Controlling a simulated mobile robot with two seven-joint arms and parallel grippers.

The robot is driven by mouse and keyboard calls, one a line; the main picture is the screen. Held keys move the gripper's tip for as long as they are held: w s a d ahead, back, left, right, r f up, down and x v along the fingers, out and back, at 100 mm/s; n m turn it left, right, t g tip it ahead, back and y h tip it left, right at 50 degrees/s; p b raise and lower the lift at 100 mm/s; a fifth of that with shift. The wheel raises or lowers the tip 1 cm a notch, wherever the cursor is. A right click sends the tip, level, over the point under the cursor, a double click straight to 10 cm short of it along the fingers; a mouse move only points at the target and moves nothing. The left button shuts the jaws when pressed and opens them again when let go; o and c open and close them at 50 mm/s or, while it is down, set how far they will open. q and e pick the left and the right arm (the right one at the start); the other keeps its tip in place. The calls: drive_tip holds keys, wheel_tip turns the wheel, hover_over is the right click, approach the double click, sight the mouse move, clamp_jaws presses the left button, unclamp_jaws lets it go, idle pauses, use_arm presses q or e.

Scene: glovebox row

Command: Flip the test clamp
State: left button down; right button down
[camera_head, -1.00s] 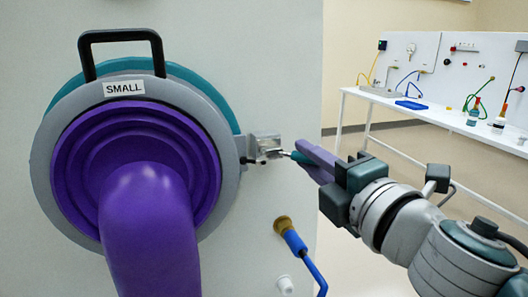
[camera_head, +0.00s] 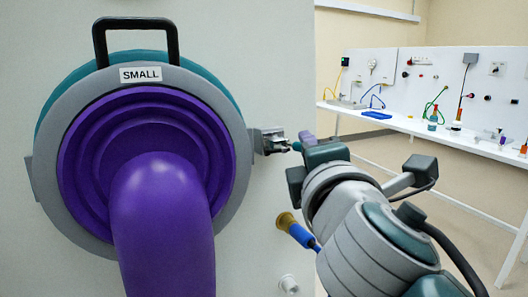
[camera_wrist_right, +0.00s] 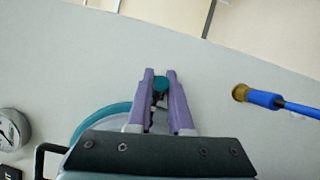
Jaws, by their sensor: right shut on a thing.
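The test clamp (camera_head: 270,141) is a small metal bracket at the right edge of the grey ring of the glove port labelled SMALL. A short lever with a teal tip (camera_wrist_right: 160,84) sticks out from it to the right. My right gripper (camera_head: 302,142) is at this lever, its purple fingers mostly hidden behind my wrist. In the right wrist view the two purple fingers (camera_wrist_right: 160,78) are shut on the teal tip, one on each side. The bracket is largely hidden there. My left gripper is in neither view.
A purple glove (camera_head: 160,215) hangs out of the port, under a black handle (camera_head: 135,24). A blue hose with a brass fitting (camera_head: 287,221) comes off the panel just below my right wrist. A white bench (camera_head: 400,124) with bottles stands behind at right.

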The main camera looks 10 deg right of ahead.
drive_tip(key=c, duration=0.8)
unclamp_jaws()
drive_tip(key=s, duration=0.3)
drive_tip(key=s+a+b, duration=0.1)
drive_tip(key=s, duration=0.5)
drive_tip(key=shift+s+a, duration=0.4)
